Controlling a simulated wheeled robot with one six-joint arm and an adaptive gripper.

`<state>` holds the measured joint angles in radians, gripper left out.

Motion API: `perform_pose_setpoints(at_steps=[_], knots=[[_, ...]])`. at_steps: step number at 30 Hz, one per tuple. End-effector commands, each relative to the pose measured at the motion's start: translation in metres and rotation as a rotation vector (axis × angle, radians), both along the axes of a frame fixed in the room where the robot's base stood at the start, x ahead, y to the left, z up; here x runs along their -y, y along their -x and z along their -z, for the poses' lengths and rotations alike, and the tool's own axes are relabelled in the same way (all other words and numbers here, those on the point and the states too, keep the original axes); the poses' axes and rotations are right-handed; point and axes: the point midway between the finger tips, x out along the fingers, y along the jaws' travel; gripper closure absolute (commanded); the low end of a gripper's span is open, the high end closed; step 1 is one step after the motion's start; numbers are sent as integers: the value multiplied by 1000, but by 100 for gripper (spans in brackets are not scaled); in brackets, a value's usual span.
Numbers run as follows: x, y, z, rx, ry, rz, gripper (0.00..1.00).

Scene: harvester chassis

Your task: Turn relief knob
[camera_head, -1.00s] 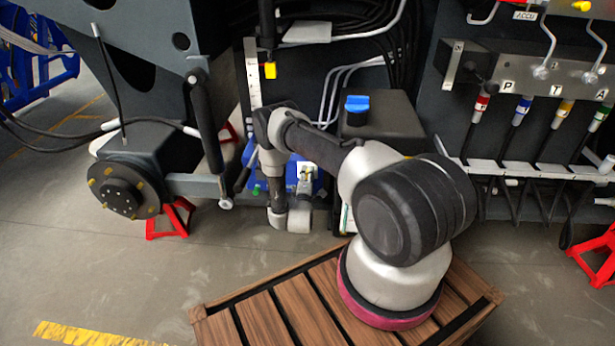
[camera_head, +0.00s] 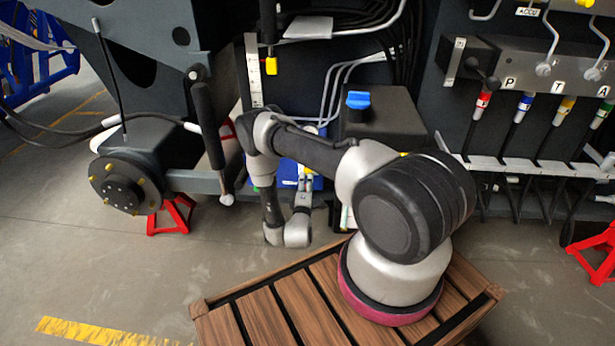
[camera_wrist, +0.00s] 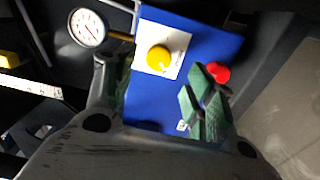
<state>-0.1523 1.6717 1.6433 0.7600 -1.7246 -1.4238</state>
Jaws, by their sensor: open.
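In the wrist view a blue panel (camera_wrist: 143,100) carries a round yellow knob (camera_wrist: 159,57) on a white plate and a red knob (camera_wrist: 217,72) to its right. Which one is the relief knob I cannot tell. My gripper (camera_wrist: 162,92) is open, its green-padded fingers spread over the panel. The yellow knob shows beyond the gap between the fingers, with nothing gripped. The right finger partly overlaps the view near the red knob; contact there cannot be judged. In the head view my arm hides most of the blue panel (camera_head: 287,172).
A round pressure gauge (camera_wrist: 88,28) sits left of the panel in the wrist view. In the head view a dark box with a blue cap (camera_head: 358,100) stands right of my forearm. Hoses and a valve block (camera_head: 540,68) are farther right. Floor at lower left is clear.

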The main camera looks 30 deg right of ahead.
Motion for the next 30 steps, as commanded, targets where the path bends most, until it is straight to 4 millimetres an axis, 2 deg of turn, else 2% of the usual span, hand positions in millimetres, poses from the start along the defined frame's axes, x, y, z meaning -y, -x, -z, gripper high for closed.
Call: perform_pose_setpoints(at_steps=[3, 9, 27, 29, 30], knots=[[-14, 19, 1, -2, 1, -2, 45], [-25, 35, 1, 0, 0, -1, 45], [-25, 37, 1, 14, -21, 0, 45], [-24, 38, 12, 6, -91, 10, 45], [-23, 39, 26, -16, -158, 18, 45]])
